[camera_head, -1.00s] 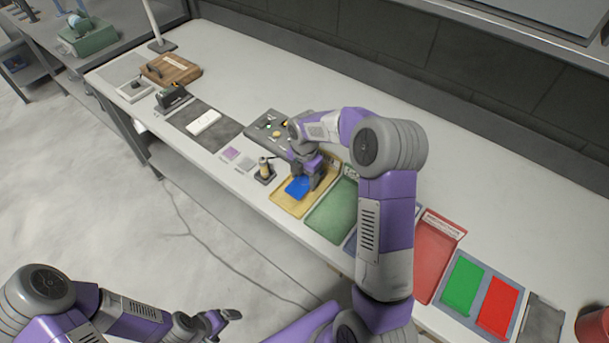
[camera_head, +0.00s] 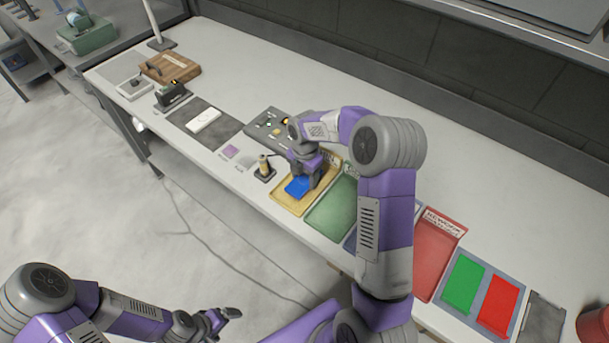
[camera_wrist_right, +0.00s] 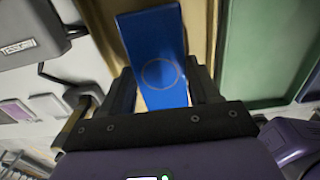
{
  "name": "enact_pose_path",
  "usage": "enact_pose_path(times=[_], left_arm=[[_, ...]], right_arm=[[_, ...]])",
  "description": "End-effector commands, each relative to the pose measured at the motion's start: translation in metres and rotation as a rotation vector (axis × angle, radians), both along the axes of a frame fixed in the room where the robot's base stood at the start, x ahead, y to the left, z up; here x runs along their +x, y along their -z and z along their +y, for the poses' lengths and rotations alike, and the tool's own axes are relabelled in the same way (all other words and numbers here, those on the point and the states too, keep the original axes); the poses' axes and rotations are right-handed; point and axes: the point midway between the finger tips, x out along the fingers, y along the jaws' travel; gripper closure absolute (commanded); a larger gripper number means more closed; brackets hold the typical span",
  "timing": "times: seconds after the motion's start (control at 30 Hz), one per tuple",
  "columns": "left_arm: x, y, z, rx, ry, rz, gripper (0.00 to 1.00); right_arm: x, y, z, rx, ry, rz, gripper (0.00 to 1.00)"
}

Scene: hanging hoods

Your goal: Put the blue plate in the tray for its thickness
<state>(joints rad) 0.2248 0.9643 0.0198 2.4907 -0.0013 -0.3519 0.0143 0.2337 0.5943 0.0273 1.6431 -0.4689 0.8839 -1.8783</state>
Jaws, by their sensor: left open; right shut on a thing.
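The blue plate (camera_head: 298,187) is over the yellow tray (camera_head: 287,205), within its outline in the head view. In the right wrist view the blue plate (camera_wrist_right: 155,60) shows a thin ring mark and sits between the two dark fingers. My right gripper (camera_head: 309,178) is shut on it, low at the yellow tray. I cannot tell whether the plate touches the tray floor. My left gripper (camera_head: 225,318) is open and empty, away from the table at the bottom of the head view.
A green tray (camera_head: 333,207) adjoins the yellow one. A blue tray beside it is mostly hidden by my right arm. A red tray (camera_head: 433,255) and a board with green (camera_head: 464,287) and red (camera_head: 498,305) plates lie further right. A small stand (camera_head: 264,170) is close left of the yellow tray.

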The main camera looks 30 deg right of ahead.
Motion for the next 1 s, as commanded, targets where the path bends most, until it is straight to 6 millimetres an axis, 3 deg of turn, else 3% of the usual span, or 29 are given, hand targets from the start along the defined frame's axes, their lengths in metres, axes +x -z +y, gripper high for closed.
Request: enact_pose_path(times=[0.63, 0.67, 0.7, 0.83, 1.0], left_arm=[[0.000, 0.007, 0.000, 0.000, 0.000, 0.000, 0.09], [0.000, 0.007, 0.000, 0.000, 0.000, 0.000, 0.09], [0.000, 0.007, 0.000, 0.000, 0.000, 0.000, 0.09], [0.000, 0.006, 0.000, 0.000, 0.000, 0.000, 0.09], [0.000, 0.006, 0.000, 0.000, 0.000, 0.000, 0.09]], right_arm=[[0.000, 0.012, 0.000, 0.000, 0.000, 0.000, 0.75], [0.000, 0.012, 0.000, 0.000, 0.000, -0.001, 0.34], [0.000, 0.011, 0.000, 0.000, 0.000, -0.001, 0.28], [0.000, 0.011, 0.000, 0.000, 0.000, 0.000, 0.09], [0.000, 0.011, 0.000, 0.000, 0.000, 0.000, 0.09]])
